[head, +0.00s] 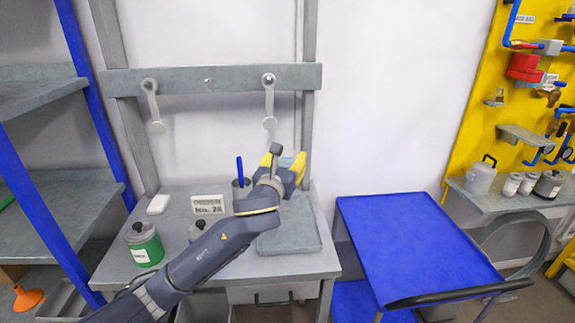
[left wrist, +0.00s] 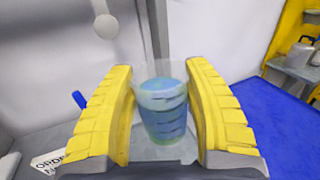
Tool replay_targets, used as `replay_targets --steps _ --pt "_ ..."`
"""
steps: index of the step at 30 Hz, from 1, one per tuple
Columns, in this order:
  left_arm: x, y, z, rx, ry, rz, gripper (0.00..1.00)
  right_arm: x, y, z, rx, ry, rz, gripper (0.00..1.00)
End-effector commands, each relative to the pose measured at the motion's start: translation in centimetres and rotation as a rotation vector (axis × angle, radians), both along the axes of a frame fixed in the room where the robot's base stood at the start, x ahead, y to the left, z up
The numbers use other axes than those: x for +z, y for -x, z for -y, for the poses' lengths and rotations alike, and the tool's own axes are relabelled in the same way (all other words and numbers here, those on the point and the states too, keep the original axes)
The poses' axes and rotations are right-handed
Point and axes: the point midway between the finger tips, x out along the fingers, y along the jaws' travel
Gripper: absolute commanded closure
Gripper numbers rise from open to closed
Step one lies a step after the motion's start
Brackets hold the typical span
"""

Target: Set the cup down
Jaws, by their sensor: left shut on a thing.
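The cup (left wrist: 163,108) is clear, with blue liquid in it, and stands upright between the two yellow fingers of my left gripper (left wrist: 160,75) in the left wrist view. The gripper is shut on it. In the head view my left gripper (head: 283,162) is over the back right of the grey workbench, and only a small pale part of the cup (head: 287,162) shows between its fingers. A grey tray (head: 290,241) lies on the right of the bench, partly hidden by my arm. I cannot tell how far the cup's base is above it.
On the bench are a green-banded jar (head: 144,245), an order sign (head: 208,204), a white block (head: 158,204) and a container with a blue stick (head: 240,170). Two paddles hang from the rail (head: 210,80) behind. A blue cart (head: 415,240) stands right, its top clear.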

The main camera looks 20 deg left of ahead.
Motion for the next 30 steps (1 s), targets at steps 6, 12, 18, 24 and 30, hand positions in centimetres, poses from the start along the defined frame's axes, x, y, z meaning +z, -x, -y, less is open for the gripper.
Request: replay_targets --steps 6,12,18,24,30 --pt "0.7 0.1 0.0 0.0 0.0 0.001 0.86 0.0 0.0 0.0 0.0 0.0 0.0 1.0" --pt "-0.6 0.8 0.0 -0.002 0.004 -0.002 0.86 0.0 0.0 0.0 0.0 0.0 0.0 1.0" --pt "-4.0 2.8 -0.1 -0.003 0.011 -0.005 0.86 0.0 0.0 0.0 0.0 0.0 0.0 1.0" --pt "-7.8 5.5 -0.1 -0.007 0.014 -0.004 0.86 0.0 0.0 0.0 0.0 0.0 0.0 1.0" --pt "-11.1 8.5 -0.3 -0.01 0.012 -0.003 0.86 0.0 0.0 0.0 0.0 0.0 0.0 1.0"
